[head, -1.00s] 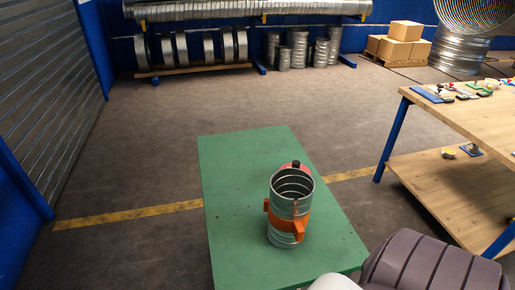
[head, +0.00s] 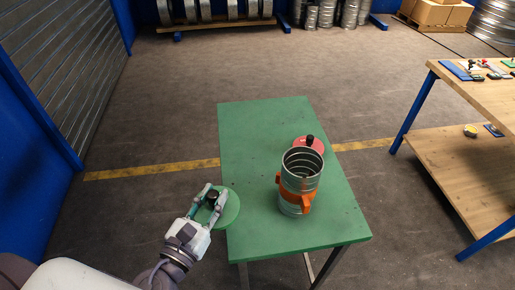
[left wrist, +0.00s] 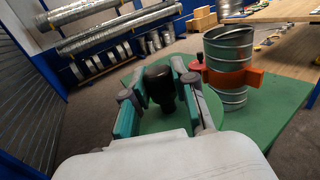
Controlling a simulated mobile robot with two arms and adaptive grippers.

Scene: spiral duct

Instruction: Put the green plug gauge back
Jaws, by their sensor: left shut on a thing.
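The green plug gauge (head: 229,211) is a green disc with a black knob, at the left edge of the green table (head: 258,118). My left gripper (head: 211,196) is shut on its black knob. In the left wrist view the black knob (left wrist: 160,84) sits between the fingers, with the green disc (left wrist: 207,108) behind. A spiral duct piece (head: 300,178) stands upright on the table in an orange clamp (head: 308,202), to the right of my left gripper. A red plug gauge (head: 309,143) with a black knob is just behind the duct. My right gripper is not in view.
A wooden workbench (head: 480,95) with blue legs and small items on top stands at the right. Duct racks and cardboard boxes (head: 436,12) are at the back. The far left part of the green table is clear.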

